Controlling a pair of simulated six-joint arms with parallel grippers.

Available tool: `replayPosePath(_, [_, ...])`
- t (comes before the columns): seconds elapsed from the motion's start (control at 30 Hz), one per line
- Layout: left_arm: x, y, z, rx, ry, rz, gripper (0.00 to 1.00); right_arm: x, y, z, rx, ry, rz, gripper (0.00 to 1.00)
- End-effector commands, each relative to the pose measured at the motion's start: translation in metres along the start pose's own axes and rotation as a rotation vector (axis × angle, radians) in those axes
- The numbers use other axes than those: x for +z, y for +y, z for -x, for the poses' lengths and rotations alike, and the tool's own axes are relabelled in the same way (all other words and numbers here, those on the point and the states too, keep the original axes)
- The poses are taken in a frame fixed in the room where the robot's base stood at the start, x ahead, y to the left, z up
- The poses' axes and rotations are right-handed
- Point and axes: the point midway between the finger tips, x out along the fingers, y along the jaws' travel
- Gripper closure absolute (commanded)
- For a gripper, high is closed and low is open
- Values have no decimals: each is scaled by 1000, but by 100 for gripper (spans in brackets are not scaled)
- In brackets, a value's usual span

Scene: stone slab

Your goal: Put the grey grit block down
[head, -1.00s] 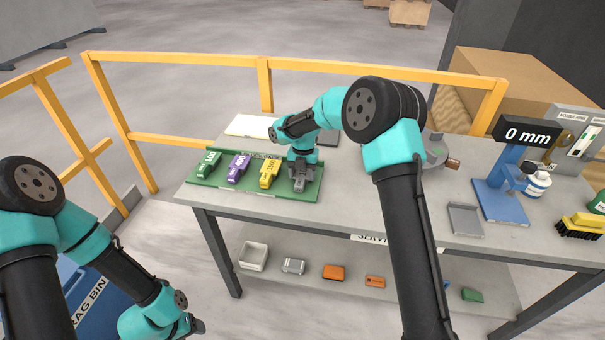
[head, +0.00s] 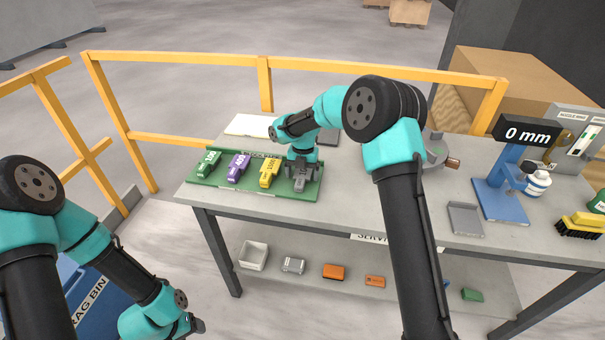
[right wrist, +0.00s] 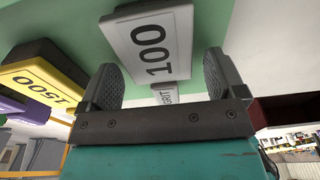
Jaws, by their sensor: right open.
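The grey grit block (right wrist: 150,40), marked 100, shows in the right wrist view between and beyond my right gripper's fingers, over the green tray (right wrist: 75,30). My right gripper (right wrist: 160,75) is open, with a gap beside the block on at least the right side. In the head view my right gripper (head: 303,182) points down at the right end of the green tray (head: 252,193) and largely hides the block. My left gripper (head: 195,324) hangs low at the bottom left, away from the bench; its jaws are too small to read.
Yellow (head: 269,174), purple (head: 238,167) and green (head: 208,164) blocks stand in the tray, left of my right gripper. A grey dish (head: 465,220) and a blue gauge stand (head: 500,200) are on the right. The bench between is mostly clear.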

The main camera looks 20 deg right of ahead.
Motion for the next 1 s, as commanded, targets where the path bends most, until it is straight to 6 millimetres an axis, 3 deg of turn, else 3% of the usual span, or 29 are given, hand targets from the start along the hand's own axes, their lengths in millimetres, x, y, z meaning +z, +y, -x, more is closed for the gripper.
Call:
replayPosePath(0.17, [0,0,0,0,0,0,39,0,1,19,2,-3,0,11])
replayPosePath(0.7, [0,0,0,0,0,0,39,0,0,110,2,-2,-1,11])
replayPosePath(1.0, [0,0,0,0,0,0,39,0,0,120,0,0,0,11])
